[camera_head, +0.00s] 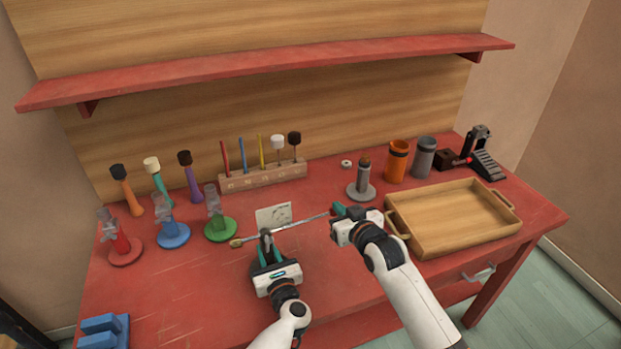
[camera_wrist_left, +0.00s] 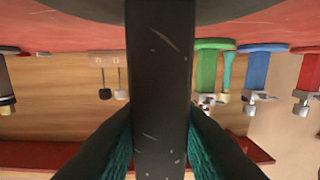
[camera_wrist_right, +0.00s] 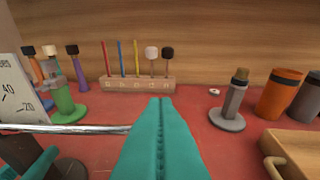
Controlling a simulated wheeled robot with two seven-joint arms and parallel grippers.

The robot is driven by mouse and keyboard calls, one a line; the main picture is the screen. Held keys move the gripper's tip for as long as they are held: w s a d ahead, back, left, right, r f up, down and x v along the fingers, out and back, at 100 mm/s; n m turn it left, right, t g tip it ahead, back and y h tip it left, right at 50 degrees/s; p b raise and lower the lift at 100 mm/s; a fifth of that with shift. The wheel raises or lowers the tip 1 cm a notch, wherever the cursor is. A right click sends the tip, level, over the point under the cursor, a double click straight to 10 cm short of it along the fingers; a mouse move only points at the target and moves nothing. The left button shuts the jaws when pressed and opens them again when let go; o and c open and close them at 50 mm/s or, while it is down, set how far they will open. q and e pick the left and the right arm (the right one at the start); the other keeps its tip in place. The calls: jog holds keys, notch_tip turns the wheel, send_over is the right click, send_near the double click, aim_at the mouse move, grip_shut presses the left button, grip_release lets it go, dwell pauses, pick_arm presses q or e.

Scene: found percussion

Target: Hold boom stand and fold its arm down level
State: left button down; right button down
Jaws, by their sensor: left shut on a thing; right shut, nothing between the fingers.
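The boom stand's black post (camera_wrist_left: 162,90) runs upright through the left wrist view, between the teal fingers. My left gripper (camera_head: 266,243) is shut on this post. The stand's thin silver arm (camera_head: 300,222) crosses the post's top and looks close to level in the right wrist view (camera_wrist_right: 65,128). A brass-coloured end (camera_head: 235,243) is on its left. My right gripper (camera_head: 341,210) is shut and empty at the arm's right end. Its fingers hide the rod's tip, and I cannot tell whether they touch it. The stand's base is mostly hidden in the head view.
A white angle card (camera_head: 273,216) stands behind the arm. Coloured stands, including a green one (camera_head: 220,229), are left. A wooden mallet block (camera_head: 262,177) is behind. A grey stand (camera_head: 361,190), an orange cup (camera_head: 397,161) and a wooden tray (camera_head: 424,248) are right. The front-left table is mostly clear.

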jog(key=shift+d+f, duration=0.1)
jog(key=shift+f, duration=0.3)
jog(key=s+d+r, duration=0.4)
jog(key=s+r, duration=0.2)
jog(key=s, duration=0.2)
jog(key=shift+s+d+r, duration=0.25)
jog(key=shift+s+r, duration=0.05)
dwell(0.3)
pick_arm(q)
jog(key=c, duration=1.1)
grip_release()
